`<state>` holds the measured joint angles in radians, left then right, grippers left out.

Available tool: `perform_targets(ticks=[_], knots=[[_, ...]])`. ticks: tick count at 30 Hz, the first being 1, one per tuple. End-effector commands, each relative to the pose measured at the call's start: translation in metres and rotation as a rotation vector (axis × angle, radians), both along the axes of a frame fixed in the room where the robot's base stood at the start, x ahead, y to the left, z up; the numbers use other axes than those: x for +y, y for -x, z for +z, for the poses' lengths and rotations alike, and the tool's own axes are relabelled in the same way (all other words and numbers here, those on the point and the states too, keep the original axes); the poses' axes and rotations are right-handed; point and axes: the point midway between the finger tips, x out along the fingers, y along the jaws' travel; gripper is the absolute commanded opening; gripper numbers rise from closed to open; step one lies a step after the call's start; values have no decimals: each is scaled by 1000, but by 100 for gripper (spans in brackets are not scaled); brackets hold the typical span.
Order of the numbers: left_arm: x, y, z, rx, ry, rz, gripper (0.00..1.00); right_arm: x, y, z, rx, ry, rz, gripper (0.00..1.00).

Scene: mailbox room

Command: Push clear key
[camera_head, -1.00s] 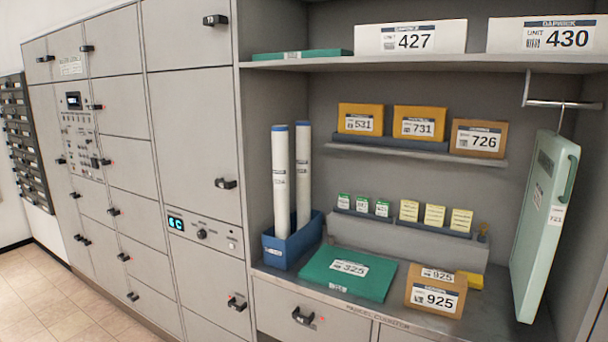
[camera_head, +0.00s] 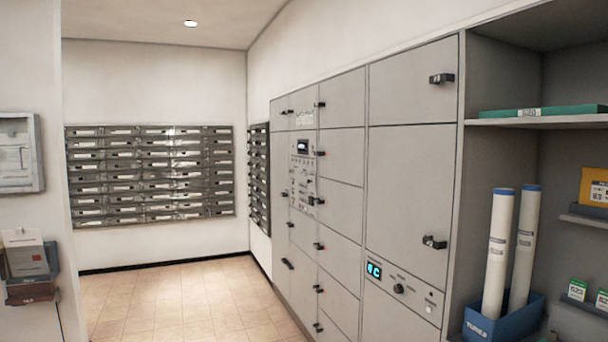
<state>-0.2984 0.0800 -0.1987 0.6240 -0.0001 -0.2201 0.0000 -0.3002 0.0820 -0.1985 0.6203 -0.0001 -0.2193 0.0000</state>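A control panel (camera_head: 302,175) with a small dark display (camera_head: 302,147) and rows of small keys is set in the grey locker wall, at the middle of the view. The keys are too small to read, so I cannot tell which one is the clear key. A second, lower panel on a nearer locker has a lit cyan display (camera_head: 374,270), a black knob (camera_head: 398,288) and a small pale button (camera_head: 429,309). Neither of my grippers is in view.
Grey lockers (camera_head: 415,190) with black handles line the right side. Metal mailboxes (camera_head: 150,175) cover the far wall. The tiled floor (camera_head: 180,300) between is clear. At right, shelving holds parcels and white tubes (camera_head: 498,250) in a blue bin (camera_head: 490,325).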

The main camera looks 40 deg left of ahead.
Motion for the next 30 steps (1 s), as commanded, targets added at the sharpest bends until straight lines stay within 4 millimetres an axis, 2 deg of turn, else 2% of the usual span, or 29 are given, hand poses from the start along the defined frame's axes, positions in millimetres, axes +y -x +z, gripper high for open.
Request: perform_targets(ticks=[6, 17, 30], knots=[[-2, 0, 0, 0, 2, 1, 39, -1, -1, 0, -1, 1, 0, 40], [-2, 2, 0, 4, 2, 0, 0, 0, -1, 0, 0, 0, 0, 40], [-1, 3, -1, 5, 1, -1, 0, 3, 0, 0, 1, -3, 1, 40]])
